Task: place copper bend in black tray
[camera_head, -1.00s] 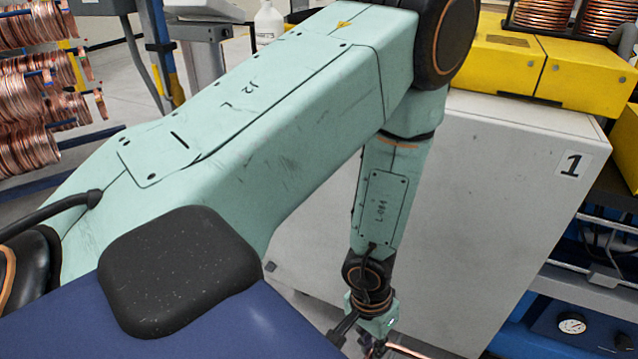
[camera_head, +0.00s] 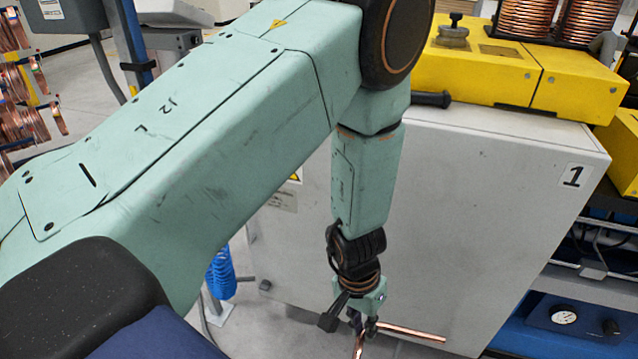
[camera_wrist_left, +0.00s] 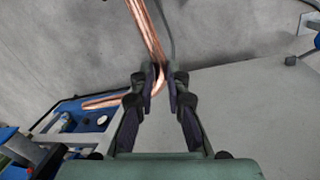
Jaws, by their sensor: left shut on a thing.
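The copper bend (camera_head: 412,332) is a thin, shiny, bent copper tube at the bottom of the head view, with one leg reaching right and another pointing down to the frame edge. My left gripper (camera_head: 363,325) hangs pointing down and is shut on it. In the left wrist view the copper bend (camera_wrist_left: 146,32) runs from the top edge down between the fingertips of my left gripper (camera_wrist_left: 161,76), and its other leg reaches left. I cannot make out a black tray in either view. My right gripper is not in view.
A grey cabinet (camera_head: 480,200) marked 1 stands just behind my left arm. Yellow machine housings (camera_head: 480,75) sit on top of it. A blue unit with a gauge (camera_head: 563,314) is at lower right. Copper coils (camera_head: 20,100) hang at far left. Bare floor shows around the cabinet's left foot.

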